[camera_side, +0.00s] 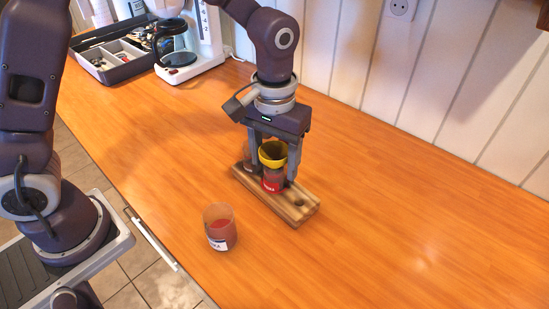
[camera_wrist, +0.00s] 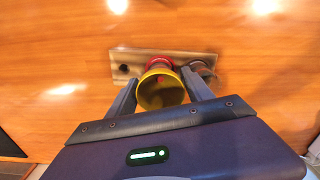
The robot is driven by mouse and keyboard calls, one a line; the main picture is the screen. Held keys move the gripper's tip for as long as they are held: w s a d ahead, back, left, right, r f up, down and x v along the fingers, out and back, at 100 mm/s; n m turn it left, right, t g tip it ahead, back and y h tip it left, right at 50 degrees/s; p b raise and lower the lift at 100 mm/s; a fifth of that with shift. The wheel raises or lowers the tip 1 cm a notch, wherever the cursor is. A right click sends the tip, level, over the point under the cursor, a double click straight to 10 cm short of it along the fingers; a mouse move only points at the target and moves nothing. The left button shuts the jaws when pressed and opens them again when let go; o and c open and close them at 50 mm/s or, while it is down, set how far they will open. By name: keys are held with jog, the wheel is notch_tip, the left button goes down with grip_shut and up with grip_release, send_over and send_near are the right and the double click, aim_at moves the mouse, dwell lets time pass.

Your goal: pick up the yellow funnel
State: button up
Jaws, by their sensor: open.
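The yellow funnel (camera_side: 273,153) sits mouth up on top of a small jar with red contents (camera_side: 272,180), which stands on a wooden board. In the wrist view the funnel (camera_wrist: 161,90) shows its round opening between my two fingers. My gripper (camera_side: 270,180) points down with its fingers on either side of the funnel and jar. It is open, and in the wrist view the fingers (camera_wrist: 159,85) stand apart beside the funnel. Whether either finger touches the funnel cannot be told. The funnel's spout is hidden.
The wooden board (camera_side: 305,207) has an empty hole at its near end. Another jar (camera_side: 248,160) stands behind the left finger. A glass jar with red contents (camera_side: 220,228) stands apart, front left. A coffee maker (camera_side: 190,60) and utensil tray (camera_side: 125,70) are at the back. The right counter is clear.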

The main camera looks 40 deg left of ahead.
aim_at(275, 156)
jog(key=shift+f, duration=0.55)
jog(key=c, duration=1.1)
notch_tip(275, 156, up, 9)
jog(key=shift+f, duration=0.2)
jog(key=d+f, duration=0.1)
jog(key=d, duration=0.1)
jog(key=d+f+n, duration=0.1)
jog(key=d+f, duration=0.1)
jog(key=d+f+n, duration=0.1)
jog(key=d, duration=0.1)
jog(key=shift+s+d+f, duration=0.1)
jog(key=shift+d+f, duration=0.1)
jog(key=shift+d, duration=0.15)
